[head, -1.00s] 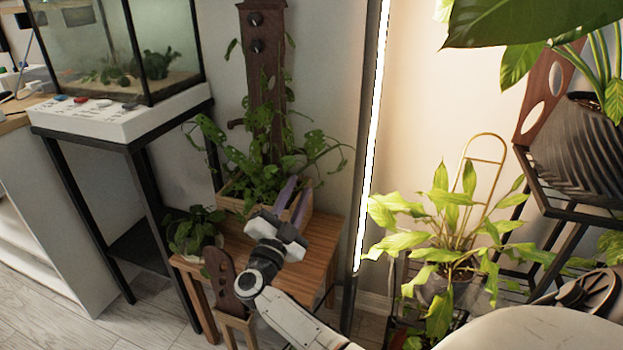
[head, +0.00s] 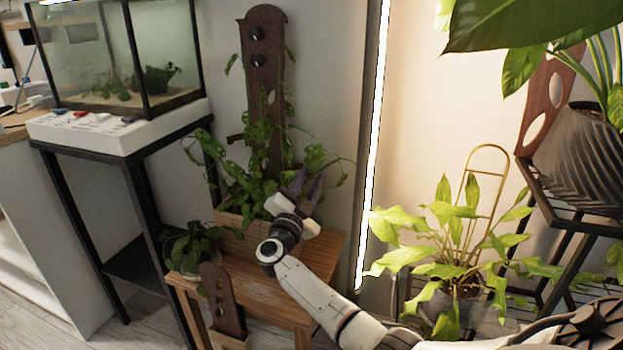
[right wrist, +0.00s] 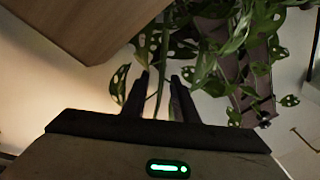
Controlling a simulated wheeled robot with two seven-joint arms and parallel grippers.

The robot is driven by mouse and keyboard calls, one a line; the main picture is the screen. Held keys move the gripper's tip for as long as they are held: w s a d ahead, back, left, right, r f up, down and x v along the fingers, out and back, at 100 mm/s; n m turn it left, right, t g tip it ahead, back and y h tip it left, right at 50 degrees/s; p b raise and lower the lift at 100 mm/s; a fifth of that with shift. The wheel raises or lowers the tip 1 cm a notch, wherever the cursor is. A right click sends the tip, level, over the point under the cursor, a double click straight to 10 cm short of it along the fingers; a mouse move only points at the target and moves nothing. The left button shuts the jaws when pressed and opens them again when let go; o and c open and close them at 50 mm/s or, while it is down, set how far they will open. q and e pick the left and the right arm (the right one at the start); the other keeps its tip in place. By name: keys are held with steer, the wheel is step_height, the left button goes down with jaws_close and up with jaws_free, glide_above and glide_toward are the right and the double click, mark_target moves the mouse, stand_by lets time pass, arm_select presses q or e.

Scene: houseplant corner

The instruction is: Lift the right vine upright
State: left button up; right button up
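The right vine (head: 322,160) has green, holed leaves and hangs out to the right of the plant's dark brown support board (head: 263,85). The wooden planter (head: 236,222) stands on a small slatted table. My right gripper (head: 308,184) is at the planter's right side, among the lower leaves. In the right wrist view, the right gripper (right wrist: 159,76) has its two dark fingers apart. A thin green stem (right wrist: 160,88) shows between or just behind them; I cannot tell whether it is touched. My left gripper is not in view.
A small potted plant (head: 190,247) and a short brown holed board (head: 222,298) are at the table's left. A glass tank (head: 120,60) stands further left. A light strip (head: 372,150) and a yellow-green plant (head: 445,225) are to the right.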

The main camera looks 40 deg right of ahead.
jaws_close()
stand_by(1.3)
